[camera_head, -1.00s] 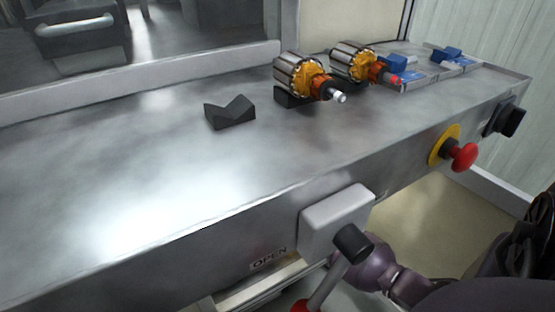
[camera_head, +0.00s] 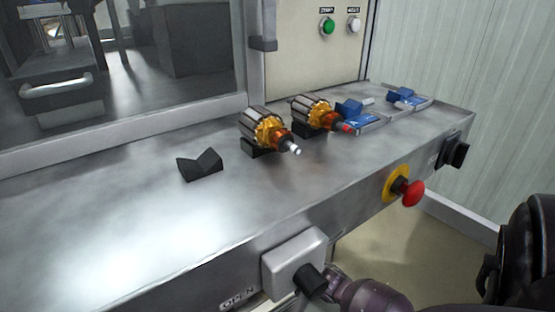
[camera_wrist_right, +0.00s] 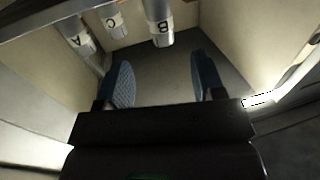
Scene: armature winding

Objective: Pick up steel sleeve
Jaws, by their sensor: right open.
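My right gripper (camera_wrist_right: 162,68) is open and empty in the right wrist view, with its two blue-padded fingers spread apart. Grey cylinders marked A (camera_wrist_right: 77,38), C (camera_wrist_right: 115,22) and B (camera_wrist_right: 159,24) show beyond the fingertips, apart from them. I cannot tell whether any of these is the steel sleeve. In the head view, a small pale piece (camera_head: 368,101) lies by the blue blocks at the bench's far right; it is too small to identify. My left gripper is not in view.
Two armatures (camera_head: 262,128) (camera_head: 312,112) rest on black supports on the metal bench (camera_head: 110,215). An empty black V-block (camera_head: 200,165) stands left of them. Blue blocks (camera_head: 349,110) (camera_head: 400,95) sit at the right. A red stop button (camera_head: 413,193) projects from the bench front.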

